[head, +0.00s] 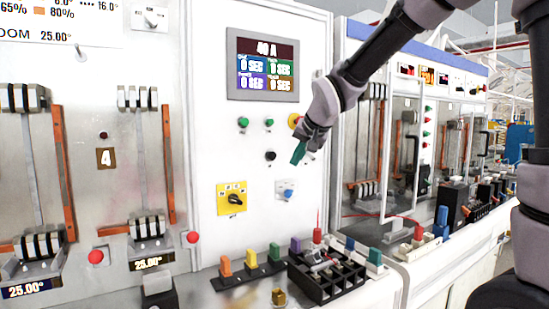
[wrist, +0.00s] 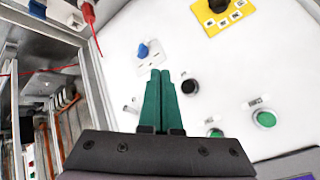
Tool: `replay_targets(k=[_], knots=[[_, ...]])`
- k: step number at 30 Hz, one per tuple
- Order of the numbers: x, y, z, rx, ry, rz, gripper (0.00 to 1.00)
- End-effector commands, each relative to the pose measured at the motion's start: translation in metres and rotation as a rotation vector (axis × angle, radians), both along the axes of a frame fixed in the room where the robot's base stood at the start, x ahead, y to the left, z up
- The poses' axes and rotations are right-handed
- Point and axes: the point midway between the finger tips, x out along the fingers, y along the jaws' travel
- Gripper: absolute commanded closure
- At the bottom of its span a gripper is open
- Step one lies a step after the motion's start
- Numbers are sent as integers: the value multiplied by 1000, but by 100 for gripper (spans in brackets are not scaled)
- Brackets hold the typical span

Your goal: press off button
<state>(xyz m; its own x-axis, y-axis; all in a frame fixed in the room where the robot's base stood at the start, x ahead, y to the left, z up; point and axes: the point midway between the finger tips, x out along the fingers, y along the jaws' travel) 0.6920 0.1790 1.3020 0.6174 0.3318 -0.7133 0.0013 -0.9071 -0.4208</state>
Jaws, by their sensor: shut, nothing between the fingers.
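The white control panel (head: 258,185) carries several buttons, and their labels are too small to read, so I cannot tell which one is the off button. A black button (head: 270,156) sits below two green buttons, one left (head: 243,122) and one right (head: 269,122). A yellow and red button (head: 294,120) is partly hidden behind my arm. My gripper (head: 298,155) has green fingers that are shut and empty, to the right of the black button. In the wrist view the fingertips (wrist: 160,74) are beside the black button (wrist: 190,86), with no clear contact.
A blue knob (head: 287,194) and a yellow rotary switch (head: 235,198) are lower on the panel. Coloured terminals (head: 250,258) and a black connector block (head: 325,275) with a red lead stand on the ledge below. The display (head: 266,64) reads 40 A.

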Motion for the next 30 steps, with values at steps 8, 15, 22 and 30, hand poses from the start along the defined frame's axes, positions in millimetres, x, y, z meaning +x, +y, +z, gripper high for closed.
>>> replay_targets(k=[8,15,22,30], knots=[[22,15,-1,-1,1,2,100],[50,34,-1,-1,1,0,100],[68,46,0,-1,1,0,100],[72,48,0,-1,0,-1,100]])
